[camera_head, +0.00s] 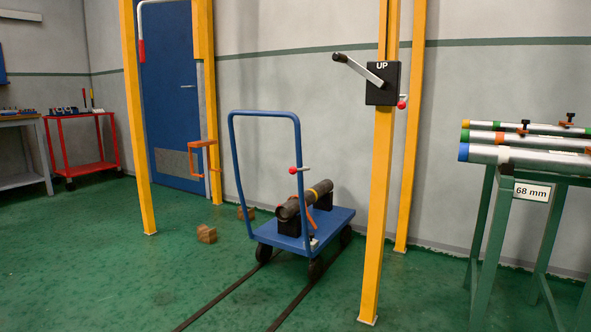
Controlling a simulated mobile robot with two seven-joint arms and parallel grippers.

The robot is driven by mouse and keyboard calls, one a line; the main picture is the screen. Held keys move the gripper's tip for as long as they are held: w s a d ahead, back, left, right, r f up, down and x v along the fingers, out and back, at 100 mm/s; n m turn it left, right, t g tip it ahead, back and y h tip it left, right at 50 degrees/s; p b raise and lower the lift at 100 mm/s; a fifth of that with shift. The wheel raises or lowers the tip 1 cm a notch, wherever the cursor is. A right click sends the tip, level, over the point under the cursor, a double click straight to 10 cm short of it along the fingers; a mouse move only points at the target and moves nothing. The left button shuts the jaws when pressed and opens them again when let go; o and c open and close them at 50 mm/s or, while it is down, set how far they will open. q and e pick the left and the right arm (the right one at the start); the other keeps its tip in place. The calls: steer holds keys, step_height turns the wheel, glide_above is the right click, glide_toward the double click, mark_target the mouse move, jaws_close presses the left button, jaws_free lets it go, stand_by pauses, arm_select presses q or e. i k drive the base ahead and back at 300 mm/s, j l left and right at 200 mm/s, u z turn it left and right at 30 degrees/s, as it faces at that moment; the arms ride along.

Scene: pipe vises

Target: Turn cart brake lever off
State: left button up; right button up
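A blue flatbed cart (334,222) with a tall blue push handle (235,165) stands on the green floor in the middle of the view. Neither of my grippers shows in the head view.
Dark rails (228,291) run along the floor at the cart. Yellow posts (381,200) stand around it, one bearing a black "UP" crank box (382,83). Wooden blocks (206,234) lie left of the cart. A green rack (497,210) of pipes stands right. The front floor is mostly clear.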

mark_target(293, 171)
steer(key=i+j+z, duration=0.1)
steer(key=i, duration=0.45)
steer(key=i+j, duration=0.15)
steer(key=i, duration=0.4)
steer(key=l+z, duration=0.05)
